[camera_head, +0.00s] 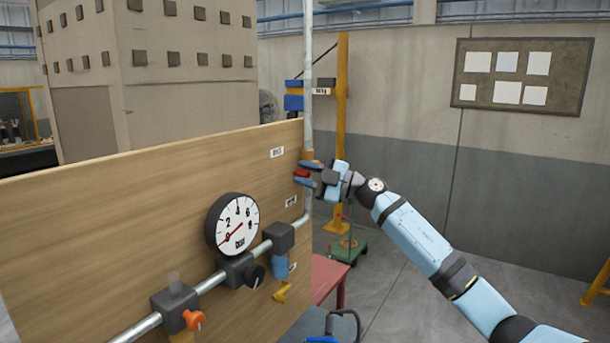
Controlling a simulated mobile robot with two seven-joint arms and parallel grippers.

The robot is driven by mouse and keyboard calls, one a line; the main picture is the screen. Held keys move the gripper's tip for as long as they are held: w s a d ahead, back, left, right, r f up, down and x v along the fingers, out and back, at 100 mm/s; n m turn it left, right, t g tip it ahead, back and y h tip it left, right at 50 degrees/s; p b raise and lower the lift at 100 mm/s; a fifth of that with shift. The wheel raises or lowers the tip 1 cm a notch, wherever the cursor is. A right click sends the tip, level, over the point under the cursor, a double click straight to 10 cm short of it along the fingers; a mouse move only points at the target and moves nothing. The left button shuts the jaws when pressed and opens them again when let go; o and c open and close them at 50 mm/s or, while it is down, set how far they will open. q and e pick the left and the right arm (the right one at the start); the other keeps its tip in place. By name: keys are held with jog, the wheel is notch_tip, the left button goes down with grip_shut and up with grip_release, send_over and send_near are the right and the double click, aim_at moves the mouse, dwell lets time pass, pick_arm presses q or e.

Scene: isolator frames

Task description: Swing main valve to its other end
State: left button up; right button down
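A red handle (301,174), seemingly the main valve's, shows at the vertical pipe by the right edge of the wooden panel. My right gripper (303,173) reaches it from the right, with one finger above the red handle and one below. The fingers are apart with the handle between them; I cannot tell whether they press on it. The gripper hides most of the valve body. A brass-coloured fitting (308,155) shows just above it on the pipe. My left gripper is not in view.
The wooden panel (120,220) carries a round gauge (232,224) with its red needle near 0, an orange-knobbed valve (193,320) and a yellow lever (281,292). A red table (333,280) and a green cart (349,248) stand behind. The floor at right is mostly clear.

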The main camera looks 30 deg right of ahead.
jog(key=shift+f, duration=0.3)
